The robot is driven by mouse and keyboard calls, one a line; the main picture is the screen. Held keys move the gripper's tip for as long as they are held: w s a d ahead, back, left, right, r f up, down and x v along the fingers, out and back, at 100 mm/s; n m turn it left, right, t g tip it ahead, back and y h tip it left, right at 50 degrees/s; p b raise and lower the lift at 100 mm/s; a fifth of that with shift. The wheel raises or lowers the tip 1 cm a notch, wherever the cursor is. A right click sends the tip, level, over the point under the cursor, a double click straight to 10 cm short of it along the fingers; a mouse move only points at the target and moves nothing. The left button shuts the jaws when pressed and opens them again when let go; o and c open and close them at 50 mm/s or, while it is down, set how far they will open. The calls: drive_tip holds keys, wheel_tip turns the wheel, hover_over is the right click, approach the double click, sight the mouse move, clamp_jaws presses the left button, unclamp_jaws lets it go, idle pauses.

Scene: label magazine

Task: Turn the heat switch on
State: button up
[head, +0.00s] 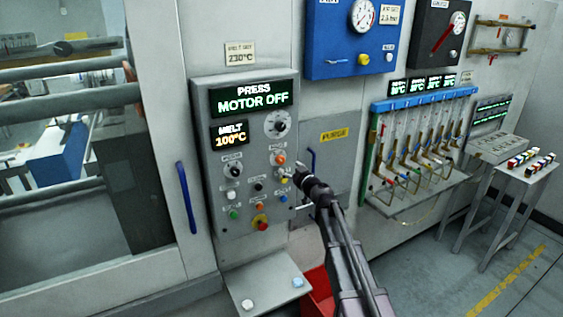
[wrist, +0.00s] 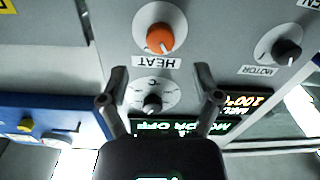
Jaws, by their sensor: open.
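The heat switch is an orange rotary knob (wrist: 160,38) on a white round plate, above its HEAT label (wrist: 156,62) in the wrist view. In the head view the orange knob (head: 279,158) sits on the right of the grey control panel (head: 203,110). My gripper (head: 299,172) is just right of the panel in the head view. In the wrist view my gripper (wrist: 160,80) is open, its two fingers apart and nothing between them touching. The orange knob lies beyond the fingertips, apart from them.
A black dial knob (wrist: 152,102) with a °C scale shows between the fingers. The black MOTOR knob (wrist: 287,52) is beside the heat knob. The panel displays (head: 254,98) read PRESS MOTOR OFF and MELT 100°C. An emergency stop button (head: 260,223) sits low on the panel.

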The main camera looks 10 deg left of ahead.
sight(282, 161)
drive_tip(key=x, duration=0.6)
drive_tip(key=shift+w+a, duration=0.2)
drive_tip(key=shift+w, duration=0.05)
clamp_jaws()
